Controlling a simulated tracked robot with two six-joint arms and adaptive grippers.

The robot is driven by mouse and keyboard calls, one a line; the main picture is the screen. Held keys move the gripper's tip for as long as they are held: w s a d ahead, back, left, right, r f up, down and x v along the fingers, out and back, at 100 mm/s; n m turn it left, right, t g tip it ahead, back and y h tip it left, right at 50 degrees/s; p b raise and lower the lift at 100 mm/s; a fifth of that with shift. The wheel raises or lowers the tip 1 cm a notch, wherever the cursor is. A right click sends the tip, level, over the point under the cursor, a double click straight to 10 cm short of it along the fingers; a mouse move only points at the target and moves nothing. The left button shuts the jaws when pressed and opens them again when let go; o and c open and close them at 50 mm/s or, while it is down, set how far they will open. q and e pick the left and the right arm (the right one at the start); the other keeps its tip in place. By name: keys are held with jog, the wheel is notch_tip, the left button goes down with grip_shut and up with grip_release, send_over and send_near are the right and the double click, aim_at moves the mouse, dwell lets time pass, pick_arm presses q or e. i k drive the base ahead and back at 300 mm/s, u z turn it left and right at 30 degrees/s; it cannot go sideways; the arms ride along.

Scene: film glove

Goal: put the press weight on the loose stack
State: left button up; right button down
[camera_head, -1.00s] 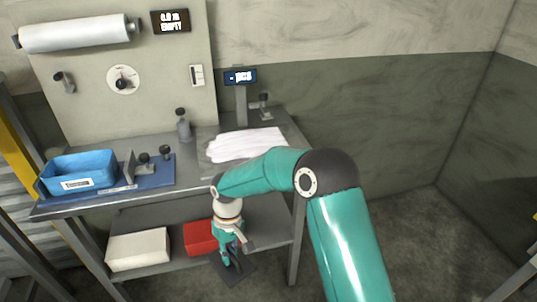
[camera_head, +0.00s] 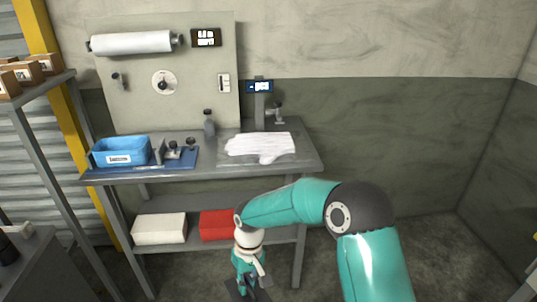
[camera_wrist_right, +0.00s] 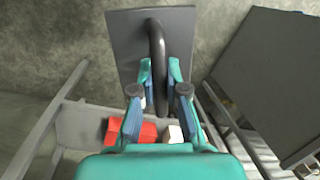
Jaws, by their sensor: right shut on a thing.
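The press weight (camera_wrist_right: 125,45) is a dark grey flat plate with an arched dark handle. In the right wrist view my right gripper (camera_wrist_right: 160,88) is shut on that handle. In the head view my right gripper (camera_head: 251,279) hangs low in front of the bench, below its top, and the dark weight shows partly at the bottom edge. The loose stack (camera_head: 262,147) is a flat pile of white, glove-like sheets on the right part of the bench top, uneven at its front edge. Nothing lies on it. My left gripper is not in view.
On the grey bench (camera_head: 222,174) are a blue bin (camera_head: 121,151) and a blue board with clamps at left, a grey bottle (camera_head: 209,124), and a small display on a post (camera_head: 260,88) behind the stack. The lower shelf holds a white block (camera_head: 160,228) and a red box (camera_head: 216,224).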

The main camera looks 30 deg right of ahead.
aim_at(250, 147)
jog(key=z, duration=0.3)
jog(key=i, duration=1)
jog(key=z, duration=0.05)
